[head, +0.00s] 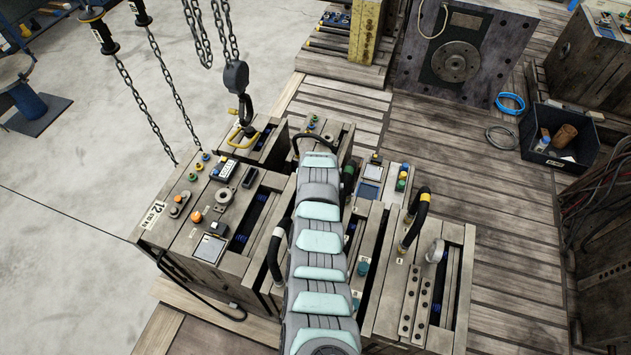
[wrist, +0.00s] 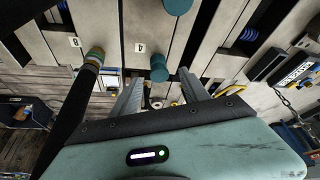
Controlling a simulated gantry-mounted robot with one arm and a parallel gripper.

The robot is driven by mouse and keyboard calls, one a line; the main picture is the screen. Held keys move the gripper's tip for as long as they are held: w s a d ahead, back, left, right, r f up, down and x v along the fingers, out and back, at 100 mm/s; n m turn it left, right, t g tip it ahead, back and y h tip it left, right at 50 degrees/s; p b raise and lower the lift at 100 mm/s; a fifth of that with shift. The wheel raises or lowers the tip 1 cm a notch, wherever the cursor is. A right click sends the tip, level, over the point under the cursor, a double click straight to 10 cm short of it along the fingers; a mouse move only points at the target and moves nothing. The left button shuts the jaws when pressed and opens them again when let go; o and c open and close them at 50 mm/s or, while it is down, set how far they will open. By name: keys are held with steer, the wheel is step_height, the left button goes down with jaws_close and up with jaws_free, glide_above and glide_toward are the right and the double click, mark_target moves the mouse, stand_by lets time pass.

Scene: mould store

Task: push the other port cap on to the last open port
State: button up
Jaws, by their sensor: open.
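In the wrist view a teal cylindrical cap (wrist: 159,68) stands on a pale plate near a label "4", just beyond and between the fingertips of my gripper (wrist: 160,78). The fingers are apart with nothing clearly held between them. A second teal cap (wrist: 178,5) is cut off at the top edge. In the head view a teal cap (head: 362,267) shows on the mould just right of my arm. My arm hides the middle of the mould, and my gripper does not show there. I cannot make out an open port.
A chain hook (head: 238,85) hangs over the back left. A black bin (head: 558,140) and a blue hose coil (head: 510,103) lie on the slatted floor, otherwise partly clear.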

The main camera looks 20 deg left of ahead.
steer(key=p+v, duration=0.1)
steer(key=v, duration=0.5)
stand_by(0.7)
